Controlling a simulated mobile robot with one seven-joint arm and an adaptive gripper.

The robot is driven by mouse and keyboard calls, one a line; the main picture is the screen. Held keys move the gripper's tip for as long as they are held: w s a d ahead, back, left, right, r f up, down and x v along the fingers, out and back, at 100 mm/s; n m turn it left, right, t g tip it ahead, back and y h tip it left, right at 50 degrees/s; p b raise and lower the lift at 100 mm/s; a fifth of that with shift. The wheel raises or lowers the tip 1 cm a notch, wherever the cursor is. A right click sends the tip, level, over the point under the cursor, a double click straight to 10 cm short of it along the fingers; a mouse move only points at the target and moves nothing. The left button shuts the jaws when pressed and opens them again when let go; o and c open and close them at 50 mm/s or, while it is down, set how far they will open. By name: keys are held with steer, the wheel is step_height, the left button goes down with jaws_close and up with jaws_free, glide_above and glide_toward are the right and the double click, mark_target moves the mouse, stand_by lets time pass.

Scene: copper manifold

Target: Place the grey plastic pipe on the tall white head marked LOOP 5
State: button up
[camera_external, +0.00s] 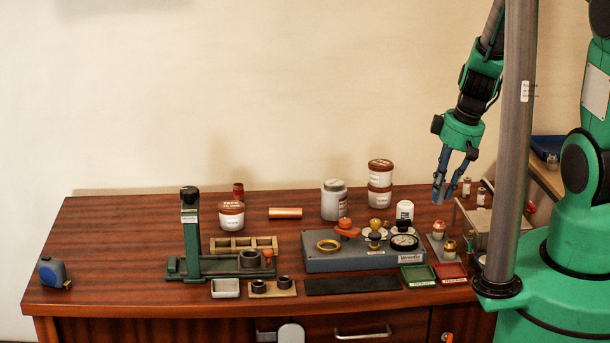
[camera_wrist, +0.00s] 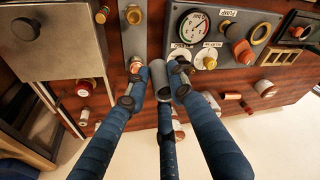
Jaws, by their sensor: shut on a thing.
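My gripper (camera_external: 441,190) hangs above the back right of the table. In the wrist view its blue fingers (camera_wrist: 158,90) are shut on a short grey tube, the grey plastic pipe (camera_wrist: 158,76). The pipe cannot be made out in the external view. Two small white upright heads, a left one (camera_external: 466,186) and a right one (camera_external: 481,196), stand right of my gripper.
A grey panel (camera_external: 330,261) with a gauge (camera_external: 404,242) and knobs stands left of my gripper. Brass fittings (camera_external: 449,247) stand on a plate beside it. A steel box (camera_wrist: 60,55) lies left in the wrist view.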

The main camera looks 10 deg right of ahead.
steer(key=shift+f, duration=0.75)
steer(key=shift+w, duration=0.1)
glide_above(403, 202)
steer(key=d, duration=0.1)
steer(key=shift+s+f+b, duration=0.35)
steer(key=shift+f, duration=0.4)
steer(key=shift+f+b, duration=0.5)
steer(key=shift+f, duration=1.25)
steer(key=shift+f, duration=0.1)
steer(key=o, duration=0.9)
